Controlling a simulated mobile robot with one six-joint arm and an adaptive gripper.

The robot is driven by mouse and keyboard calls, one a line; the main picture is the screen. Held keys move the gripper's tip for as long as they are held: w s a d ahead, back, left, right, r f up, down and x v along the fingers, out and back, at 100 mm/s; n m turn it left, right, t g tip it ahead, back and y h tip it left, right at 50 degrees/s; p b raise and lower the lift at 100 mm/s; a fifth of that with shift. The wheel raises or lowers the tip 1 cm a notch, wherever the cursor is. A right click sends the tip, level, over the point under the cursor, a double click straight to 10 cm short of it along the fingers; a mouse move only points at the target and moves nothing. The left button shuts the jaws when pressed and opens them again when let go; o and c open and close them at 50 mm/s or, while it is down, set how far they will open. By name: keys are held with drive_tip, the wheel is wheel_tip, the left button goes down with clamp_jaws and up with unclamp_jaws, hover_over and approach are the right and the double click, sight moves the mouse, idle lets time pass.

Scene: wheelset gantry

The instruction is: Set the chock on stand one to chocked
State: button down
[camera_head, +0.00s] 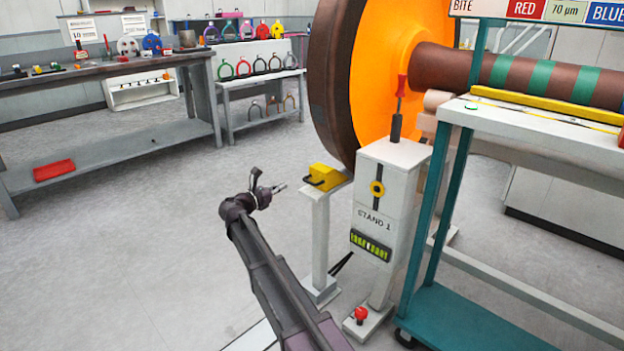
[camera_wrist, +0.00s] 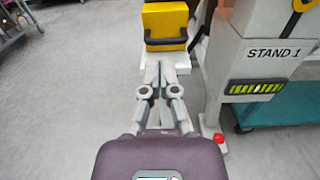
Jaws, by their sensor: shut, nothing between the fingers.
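The yellow chock (camera_head: 327,176) with a dark handle sits on top of a pale post beside stand one (camera_head: 380,205), near the lower edge of the wheel. I cannot tell whether it touches the wheel. It also shows in the wrist view (camera_wrist: 165,22), at the top centre, its dark handle facing my gripper. My gripper (camera_head: 283,187) is shut and empty, a short way left of the chock, apart from it. In the wrist view my gripper (camera_wrist: 161,66) points at the chock. The stand carries a "STAND 1" label and a green-lit indicator.
The large orange-faced wheel (camera_head: 385,70) stands behind the stand. A teal-framed cart (camera_head: 450,315) is close on the right. A red knob (camera_head: 361,314) is at the stand's foot. Workbenches (camera_head: 130,65) line the back left. The floor left of my arm is clear.

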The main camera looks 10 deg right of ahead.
idle(0.4)
approach(324, 166)
drive_tip(key=x, duration=0.4)
drive_tip(key=shift+w+a+f, duration=0.15)
drive_tip(key=shift+w+f, duration=0.05)
drive_tip(key=shift+w, duration=0.05)
idle(0.3)
drive_tip(key=x, duration=0.6)
drive_tip(key=shift+w+d, duration=0.2)
drive_tip(key=shift+d, duration=0.05)
idle(0.3)
drive_tip(key=v, duration=1.4)
drive_tip(key=shift+s+a, duration=0.2)
drive_tip(key=shift+a, duration=0.05)
